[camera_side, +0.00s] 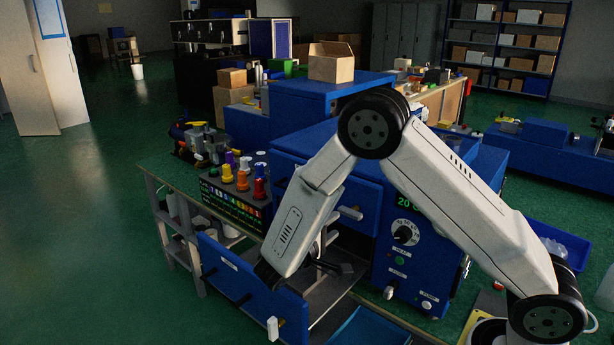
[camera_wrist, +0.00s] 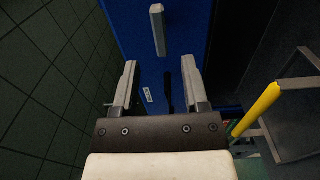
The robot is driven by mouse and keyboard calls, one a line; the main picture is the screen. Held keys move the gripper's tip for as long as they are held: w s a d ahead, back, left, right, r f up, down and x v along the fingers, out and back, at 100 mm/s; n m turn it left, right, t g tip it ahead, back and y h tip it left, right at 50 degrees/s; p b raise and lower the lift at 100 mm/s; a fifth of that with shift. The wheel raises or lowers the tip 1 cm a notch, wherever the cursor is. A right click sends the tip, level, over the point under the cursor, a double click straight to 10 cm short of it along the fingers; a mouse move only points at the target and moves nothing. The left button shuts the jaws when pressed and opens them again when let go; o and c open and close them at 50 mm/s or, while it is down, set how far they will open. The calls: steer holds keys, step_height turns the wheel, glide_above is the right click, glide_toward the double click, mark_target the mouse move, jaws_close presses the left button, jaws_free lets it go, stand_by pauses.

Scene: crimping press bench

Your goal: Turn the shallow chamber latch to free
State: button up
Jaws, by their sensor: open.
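My gripper (camera_wrist: 160,68) is open and empty in the wrist view, its two grey fingers apart over a blue panel (camera_wrist: 195,25). A grey bar-shaped latch handle (camera_wrist: 158,30) stands on that panel beyond the fingertips, roughly midway between them and not held. It lies nearly lengthwise in the picture. In the side view, a pale latch handle (camera_side: 350,213) sits on the upper blue front, and another (camera_side: 273,328) on the lower blue panel (camera_side: 220,275). I cannot tell which is the shallow chamber's. My arm hides much of the front, and the fingers are not clear there.
A control box with a dial (camera_side: 405,232) stands right of the chamber front. A yellow bar (camera_wrist: 258,110) lies right of my gripper in the wrist view. Green floor lies open at the left.

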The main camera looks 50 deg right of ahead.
mark_target(348, 215)
steer(key=shift+d, duration=3.7)
steer(key=shift+c, duration=0.2)
jaws_close()
